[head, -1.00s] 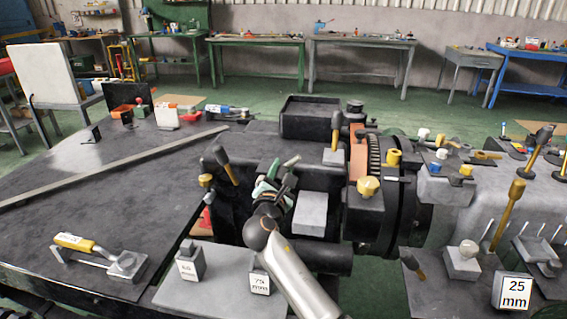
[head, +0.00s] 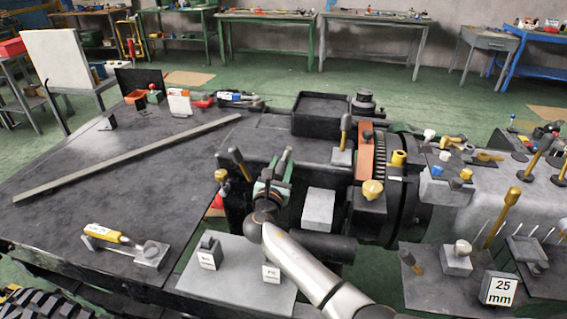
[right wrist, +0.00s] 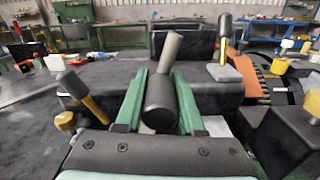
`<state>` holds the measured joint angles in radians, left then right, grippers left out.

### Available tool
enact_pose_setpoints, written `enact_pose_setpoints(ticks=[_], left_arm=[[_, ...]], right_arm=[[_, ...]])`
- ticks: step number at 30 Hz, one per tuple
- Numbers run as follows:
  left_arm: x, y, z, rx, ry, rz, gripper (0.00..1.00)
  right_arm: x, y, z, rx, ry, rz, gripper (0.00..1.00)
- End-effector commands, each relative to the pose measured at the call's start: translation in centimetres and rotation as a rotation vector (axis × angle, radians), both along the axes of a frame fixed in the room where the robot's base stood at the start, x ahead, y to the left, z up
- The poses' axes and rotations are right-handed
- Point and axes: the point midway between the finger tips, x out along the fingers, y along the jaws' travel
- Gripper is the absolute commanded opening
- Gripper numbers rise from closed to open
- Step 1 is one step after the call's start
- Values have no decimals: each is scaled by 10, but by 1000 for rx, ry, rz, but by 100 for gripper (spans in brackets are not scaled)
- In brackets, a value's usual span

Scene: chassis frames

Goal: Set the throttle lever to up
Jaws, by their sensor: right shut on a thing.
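My right gripper (head: 273,184) stands over the dark machine block in the head view. It is shut on a lever (head: 286,157) with a dark grip. In the right wrist view, my gripper's green fingers (right wrist: 160,95) flank this lever's thick black grip (right wrist: 160,104), and a pale grey shaft shows behind it. I see no label naming it as the throttle lever. Its base is hidden by the gripper. A separate black-and-yellow lever (head: 239,163) leans just left of the gripper. My left gripper is not in view.
Another black-topped yellow lever (head: 345,130) stands on a grey block to the right. A large dark toothed ring (head: 383,165) lies beyond it. Small labelled blocks (head: 209,252) stand on the front plate. A long bar (head: 120,160) crosses the dark table at left.

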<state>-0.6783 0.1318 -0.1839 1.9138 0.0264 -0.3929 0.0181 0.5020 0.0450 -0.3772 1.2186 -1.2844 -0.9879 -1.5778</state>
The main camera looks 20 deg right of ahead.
Motion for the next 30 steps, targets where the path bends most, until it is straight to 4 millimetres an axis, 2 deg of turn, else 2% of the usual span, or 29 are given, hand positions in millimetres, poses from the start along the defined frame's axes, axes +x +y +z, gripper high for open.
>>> enact_pose_setpoints(ticks=[10, 11, 18, 26, 30], left_arm=[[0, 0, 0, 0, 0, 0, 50], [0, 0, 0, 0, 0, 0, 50], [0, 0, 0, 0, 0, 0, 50], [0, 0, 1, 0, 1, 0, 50], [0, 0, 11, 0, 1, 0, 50]], right_arm=[[0, 0, 1, -3, -1, 0, 0], [0, 0, 1, -3, -1, 0, 41], [0, 0, 1, -2, -1, 0, 67], [-1, 1, 1, -1, 1, 0, 67], [-10, 8, 2, 0, 2, 1, 67]])
